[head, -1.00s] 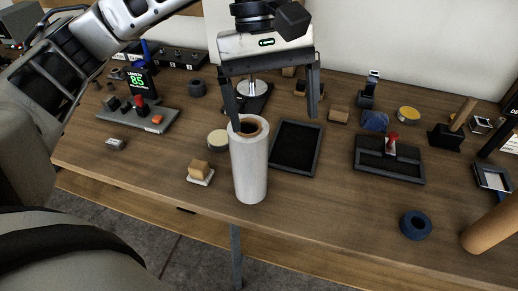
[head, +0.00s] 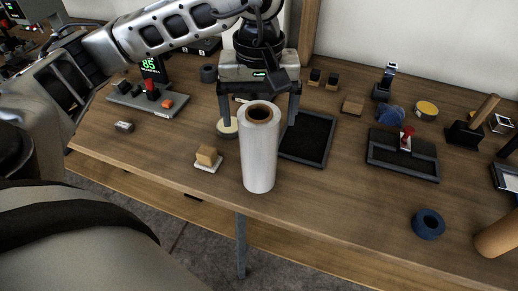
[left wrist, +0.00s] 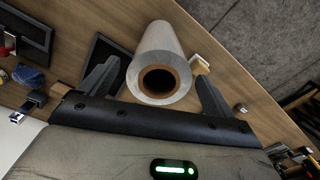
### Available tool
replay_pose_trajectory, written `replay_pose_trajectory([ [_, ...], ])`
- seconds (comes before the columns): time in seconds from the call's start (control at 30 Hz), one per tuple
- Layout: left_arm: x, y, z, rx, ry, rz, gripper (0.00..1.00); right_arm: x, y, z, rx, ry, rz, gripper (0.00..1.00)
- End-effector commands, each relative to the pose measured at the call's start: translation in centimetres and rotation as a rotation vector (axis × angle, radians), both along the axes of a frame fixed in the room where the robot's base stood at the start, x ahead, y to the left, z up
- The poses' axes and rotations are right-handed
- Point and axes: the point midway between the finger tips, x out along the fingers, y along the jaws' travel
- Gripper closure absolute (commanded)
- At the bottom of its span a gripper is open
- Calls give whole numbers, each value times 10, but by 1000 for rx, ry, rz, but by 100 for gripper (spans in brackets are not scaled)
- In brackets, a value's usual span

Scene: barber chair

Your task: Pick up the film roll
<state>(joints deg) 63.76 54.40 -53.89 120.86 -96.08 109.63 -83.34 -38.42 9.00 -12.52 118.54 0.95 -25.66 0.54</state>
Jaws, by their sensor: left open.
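The film roll (head: 258,158) is a whitish, upright cylinder with a brown core, standing on the wooden table near its front edge. In the left wrist view the film roll (left wrist: 160,48) shows its open core end towards the camera, between the two fingers. My left gripper (head: 258,118) is open, behind the roll in the head view, with one finger to each side. The wrist view shows the open fingers of the left gripper (left wrist: 155,75) with gaps beside the roll; contact is not visible. My right gripper is not in view.
A black tray (head: 325,158) lies right behind the roll. A small tan block on a white pad (head: 208,160) sits to its left. A round tin (head: 227,128) stands behind left. A dark blue tape ring (head: 428,224) and a black tray with a red-handled stamp (head: 402,168) are at right.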

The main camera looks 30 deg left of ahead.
Motion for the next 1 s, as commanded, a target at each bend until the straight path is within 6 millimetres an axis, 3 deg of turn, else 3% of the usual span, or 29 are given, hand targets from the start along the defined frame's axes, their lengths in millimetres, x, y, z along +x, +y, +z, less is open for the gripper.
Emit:
replay_pose_trajectory([
  [0.3,2,2,-42,1,3,1,11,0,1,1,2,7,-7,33],
  [0.57,2,2,-45,0,1,1,11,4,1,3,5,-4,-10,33],
  [0.9,2,1,-43,0,-1,1,98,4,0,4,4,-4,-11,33],
  [1.0,2,1,-43,0,-1,1,98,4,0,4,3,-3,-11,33],
])
